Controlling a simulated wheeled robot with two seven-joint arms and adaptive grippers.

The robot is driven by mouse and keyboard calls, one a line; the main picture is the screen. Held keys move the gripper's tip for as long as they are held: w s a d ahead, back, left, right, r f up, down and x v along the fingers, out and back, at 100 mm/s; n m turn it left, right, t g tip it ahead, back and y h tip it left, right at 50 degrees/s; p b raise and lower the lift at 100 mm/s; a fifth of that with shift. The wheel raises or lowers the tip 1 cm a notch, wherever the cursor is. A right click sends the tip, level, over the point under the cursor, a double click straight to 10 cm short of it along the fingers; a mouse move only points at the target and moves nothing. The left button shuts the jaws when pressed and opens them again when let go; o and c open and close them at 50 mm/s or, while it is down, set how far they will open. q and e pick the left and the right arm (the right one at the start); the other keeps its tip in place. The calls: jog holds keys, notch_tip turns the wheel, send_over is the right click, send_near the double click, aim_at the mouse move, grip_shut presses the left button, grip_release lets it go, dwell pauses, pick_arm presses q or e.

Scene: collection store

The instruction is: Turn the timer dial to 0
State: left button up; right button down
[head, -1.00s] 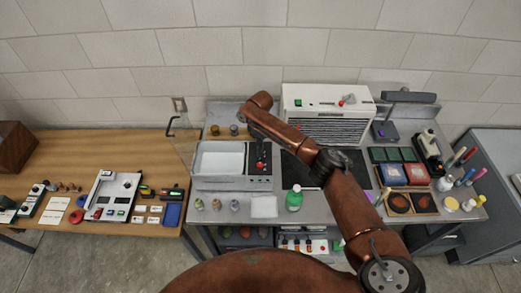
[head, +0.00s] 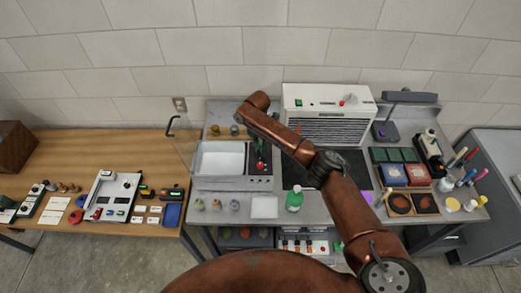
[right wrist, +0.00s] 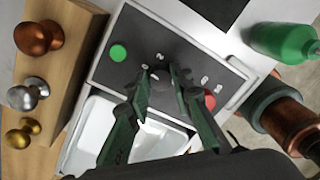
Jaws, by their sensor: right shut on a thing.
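The timer dial (right wrist: 161,78) is a small dark knob on the dark control panel (right wrist: 136,30) of the ultrasonic-bath-like unit with a white basin. White digits ring it in the right wrist view; the pointer's exact reading is hard to tell. My right gripper (right wrist: 162,71) has its two dark green fingers on either side of the dial, shut on it. In the head view the right gripper (head: 259,150) is small over the panel, mostly hidden under my forearm. My left gripper is not in view.
A green button (right wrist: 118,53) and a red button (right wrist: 209,101) flank the dial. The white basin (head: 220,158) is left of the panel. A green bottle (head: 294,199) stands at the front right. Several metal knobs (right wrist: 38,38) sit on a wooden block nearby.

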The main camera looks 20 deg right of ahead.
aim_at(259, 151)
jog(key=shift+n, duration=0.6)
jog(key=c, duration=1.7)
grip_release()
jog(key=shift+r, duration=0.1)
jog(key=r, duration=1.1)
jog(key=shift+w+a+r, duration=0.25)
jog(key=shift+w+r, duration=0.05)
jog(key=shift+r, duration=0.1)
